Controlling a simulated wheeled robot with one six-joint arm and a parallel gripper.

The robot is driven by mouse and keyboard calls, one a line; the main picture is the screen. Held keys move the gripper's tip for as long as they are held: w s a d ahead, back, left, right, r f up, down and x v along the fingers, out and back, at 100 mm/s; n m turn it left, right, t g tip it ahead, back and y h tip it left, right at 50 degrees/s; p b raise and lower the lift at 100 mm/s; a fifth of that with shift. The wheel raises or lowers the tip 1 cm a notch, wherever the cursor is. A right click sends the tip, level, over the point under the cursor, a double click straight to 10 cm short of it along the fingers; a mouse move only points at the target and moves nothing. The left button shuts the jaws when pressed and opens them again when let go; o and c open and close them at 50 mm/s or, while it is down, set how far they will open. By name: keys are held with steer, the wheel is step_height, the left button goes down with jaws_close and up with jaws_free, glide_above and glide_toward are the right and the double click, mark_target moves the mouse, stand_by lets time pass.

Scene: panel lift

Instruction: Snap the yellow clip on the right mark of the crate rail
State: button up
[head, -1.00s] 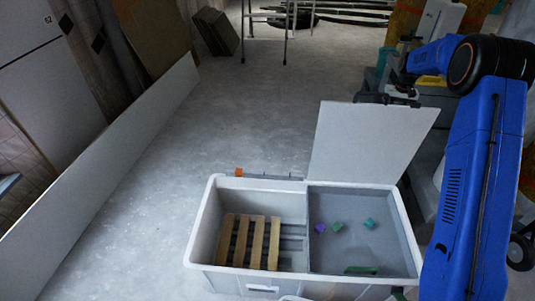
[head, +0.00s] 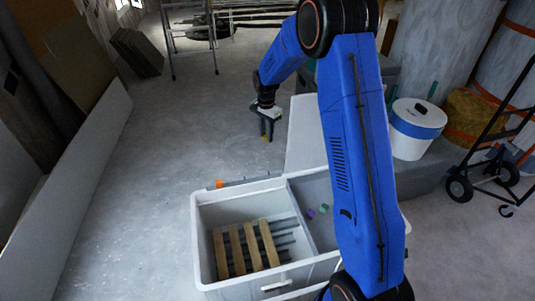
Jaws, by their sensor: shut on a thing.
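My gripper (head: 267,126) hangs with its fingers down, beyond the far edge of the crate and above the floor. It is shut on a small yellow thing, the yellow clip (head: 265,139), of which only a little shows between the fingertips. The grey crate (head: 200,240) stands in front. A grey rail (head: 248,181) runs along its far rim, with an orange piece (head: 220,184) at its left end. The clip is apart from the rail, beyond it and higher up. The marks on the rail are too small to tell, and my arm hides the crate's right part.
A pale panel (head: 303,135) rises behind the crate. A white-blue bucket (head: 416,128) and a hand truck (head: 490,160) stand right. Floor left of the crate is clear.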

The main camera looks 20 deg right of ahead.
steer(key=s+a+f+m, duration=0.2)
steer(key=s+m, duration=0.4)
steer(key=s, duration=0.3)
glide_above(269, 173)
steer(key=shift+m, duration=0.3)
steer(key=shift+f, duration=3.2)
steer(key=shift+f, duration=1.75)
steer(key=o, duration=1)
steer(key=shift+c, duration=0.2)
steer(key=shift+r, duration=0.1)
step_height(269, 173, up, 17)
